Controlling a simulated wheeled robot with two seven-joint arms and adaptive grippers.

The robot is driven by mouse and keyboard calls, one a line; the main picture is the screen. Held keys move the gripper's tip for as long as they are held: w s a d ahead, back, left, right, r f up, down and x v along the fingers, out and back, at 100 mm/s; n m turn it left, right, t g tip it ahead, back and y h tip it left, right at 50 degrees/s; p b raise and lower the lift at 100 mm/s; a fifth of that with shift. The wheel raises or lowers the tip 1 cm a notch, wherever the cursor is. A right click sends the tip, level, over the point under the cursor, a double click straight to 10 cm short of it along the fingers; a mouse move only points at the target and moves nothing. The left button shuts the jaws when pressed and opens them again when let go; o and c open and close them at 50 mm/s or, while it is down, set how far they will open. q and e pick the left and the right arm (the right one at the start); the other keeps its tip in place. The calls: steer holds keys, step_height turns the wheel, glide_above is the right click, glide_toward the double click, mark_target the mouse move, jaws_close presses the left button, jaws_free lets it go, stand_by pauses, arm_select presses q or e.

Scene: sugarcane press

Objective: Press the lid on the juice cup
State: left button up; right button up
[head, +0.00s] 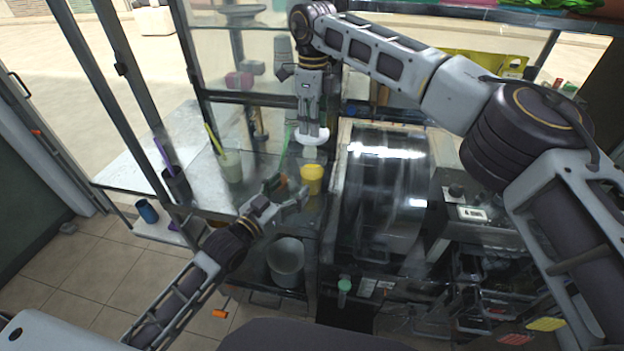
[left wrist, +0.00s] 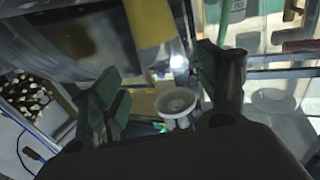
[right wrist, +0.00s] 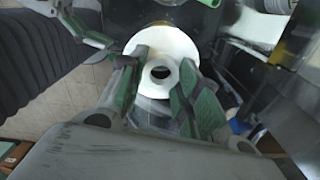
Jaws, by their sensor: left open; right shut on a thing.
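A yellow cup (head: 312,174) stands near the counter's front edge, left of the press. My right gripper (head: 313,128) points down and is shut on the white lid (head: 314,139), above the cup and apart from it. In the right wrist view, the green finger pads pinch the raised ring of the lid (right wrist: 160,45), which hides most of the cup. My left gripper (head: 289,191) is open just left of and in front of the cup, with nothing seen held. In the left wrist view, a yellow shape, probably the cup (left wrist: 150,25), shows beyond the open fingers.
The press with its large drum (head: 385,190) stands close on the right. A pale green container with a straw (head: 230,166) and a dark holder (head: 177,184) stand to the left. A whitish bucket (head: 286,262) sits below the counter. Glass panels and posts rise behind.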

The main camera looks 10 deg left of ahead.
mark_target(318, 160)
arm_select(q)
steer(key=shift+x, duration=5.5)
steer(key=shift+r, duration=0.1)
steer(key=c, duration=1.1)
arm_select(e)
steer(key=shift+f, duration=2.5)
